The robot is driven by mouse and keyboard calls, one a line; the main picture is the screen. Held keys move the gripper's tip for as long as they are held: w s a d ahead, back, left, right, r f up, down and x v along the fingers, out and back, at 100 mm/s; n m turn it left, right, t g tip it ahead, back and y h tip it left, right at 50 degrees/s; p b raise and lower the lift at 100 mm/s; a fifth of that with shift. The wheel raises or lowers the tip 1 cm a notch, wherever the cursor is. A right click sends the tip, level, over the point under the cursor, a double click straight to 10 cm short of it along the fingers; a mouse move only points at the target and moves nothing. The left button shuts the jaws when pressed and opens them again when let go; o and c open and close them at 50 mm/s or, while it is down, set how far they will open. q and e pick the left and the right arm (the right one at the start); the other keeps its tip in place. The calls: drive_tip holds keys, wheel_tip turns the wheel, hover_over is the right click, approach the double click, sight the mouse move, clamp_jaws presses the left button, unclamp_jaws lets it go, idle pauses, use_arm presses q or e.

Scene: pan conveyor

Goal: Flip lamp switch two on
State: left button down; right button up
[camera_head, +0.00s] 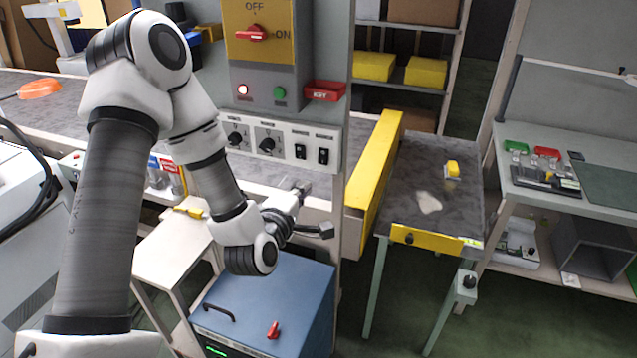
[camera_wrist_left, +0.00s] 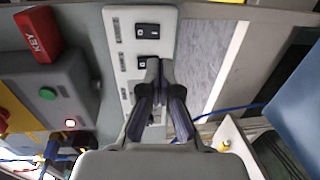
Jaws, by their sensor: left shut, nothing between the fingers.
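A white switch panel (camera_head: 283,145) on the grey upright carries two round black knobs and two black rocker switches. The left rocker (camera_head: 300,151) and the right rocker (camera_head: 323,155) sit side by side. Their labels are too small to read. In the left wrist view the right rocker (camera_wrist_left: 147,29) is at the top and the left rocker (camera_wrist_left: 147,61) is below it. My left gripper (camera_head: 303,187) is shut and empty, below the panel in the head view. In the wrist view its fingertips (camera_wrist_left: 157,66) overlap the left rocker's edge; contact cannot be told. My right gripper is out of view.
Above the panel are a red rotary switch (camera_head: 252,33), a lit red lamp (camera_head: 242,90), a green button (camera_head: 280,93) and a red KEY box (camera_head: 324,91). A yellow barrier (camera_head: 376,185) stands right of the panel. A blue cabinet (camera_head: 300,284) is below my arm.

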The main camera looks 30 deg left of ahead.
sight(323, 164)
use_arm(q)
drive_tip(key=p+x, duration=0.1)
drive_tip(key=x, duration=0.2)
drive_tip(key=p+x, duration=0.1)
drive_tip(key=x, duration=0.2)
drive_tip(key=p+x, duration=0.1)
drive_tip(key=x, duration=0.2)
drive_tip(key=shift+w+a+r, duration=0.1)
drive_tip(key=shift+w+r, duration=0.15)
drive_tip(key=shift+w, duration=0.1)
drive_tip(key=shift+w+f, duration=0.1)
drive_tip(key=shift+w, duration=0.1)
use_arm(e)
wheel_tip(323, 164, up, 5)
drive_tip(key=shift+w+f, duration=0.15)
use_arm(q)
drive_tip(key=shift+f, duration=0.1)
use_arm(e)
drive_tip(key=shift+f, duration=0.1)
